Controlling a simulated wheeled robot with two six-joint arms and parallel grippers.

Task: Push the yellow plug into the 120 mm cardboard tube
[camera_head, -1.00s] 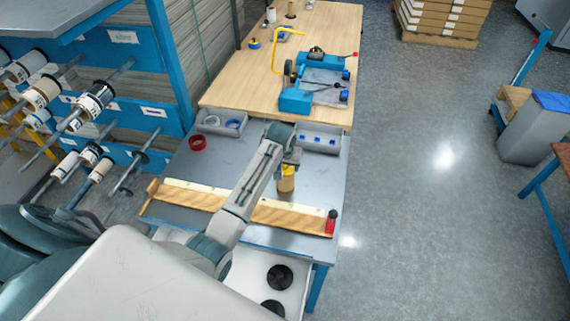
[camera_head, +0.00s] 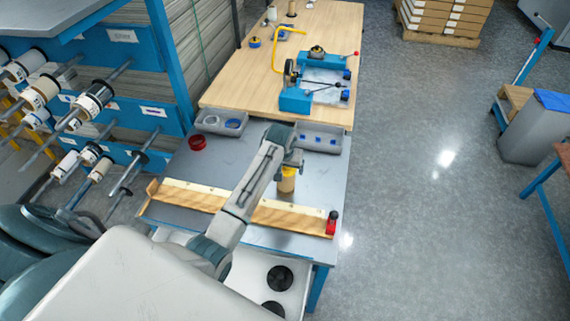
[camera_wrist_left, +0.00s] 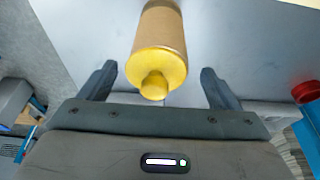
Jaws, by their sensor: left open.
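The cardboard tube (camera_head: 287,184) stands upright on the grey bench top, behind the wooden rail. It also shows in the left wrist view (camera_wrist_left: 160,30). The yellow plug (camera_head: 288,172) sits at the tube's top end, and in the left wrist view its flange and knob (camera_wrist_left: 156,75) face the camera. The flange looks flush against the tube's rim. My left gripper (camera_head: 294,163) is just above the plug. In the left wrist view its two fingers (camera_wrist_left: 155,88) are wide apart, one on each side of the plug, touching nothing. My right gripper is not in view.
A wooden rail (camera_head: 225,203) with a red-and-black item (camera_head: 332,222) at its right end crosses the bench. Grey bins (camera_head: 320,139) and a red ring (camera_head: 197,142) lie behind. A blue machine (camera_head: 315,82) stands on the wooden table. Bench surface left of the tube is clear.

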